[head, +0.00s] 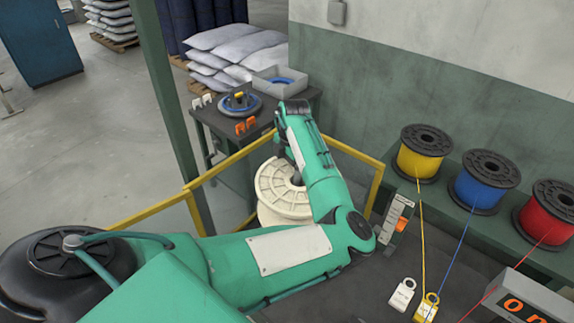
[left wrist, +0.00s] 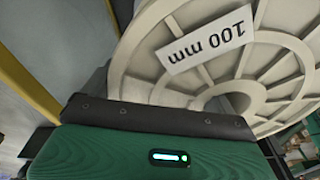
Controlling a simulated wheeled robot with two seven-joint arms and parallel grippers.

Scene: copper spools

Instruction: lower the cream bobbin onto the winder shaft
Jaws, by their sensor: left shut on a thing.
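The cream bobbin (head: 275,192) is in the middle of the head view, partly covered by my left arm. Its ribbed upper flange faces up, and a lower cream part shows beneath it. My left gripper (head: 292,162) is shut on the bobbin; its fingers are mostly hidden by the arm. In the left wrist view the bobbin's ribbed flange (left wrist: 185,85) fills the upper right, with a "100 mm" label upside down and the hub hole at the lower middle. I cannot make out the winder shaft, or whether the bobbin touches it. My right gripper is not in view.
A yellow rail (head: 150,210) runs around the bobbin. Yellow (head: 422,153), blue (head: 483,182) and red (head: 546,216) wire spools stand at right, their wires running forward. A side table (head: 222,122) stands behind.

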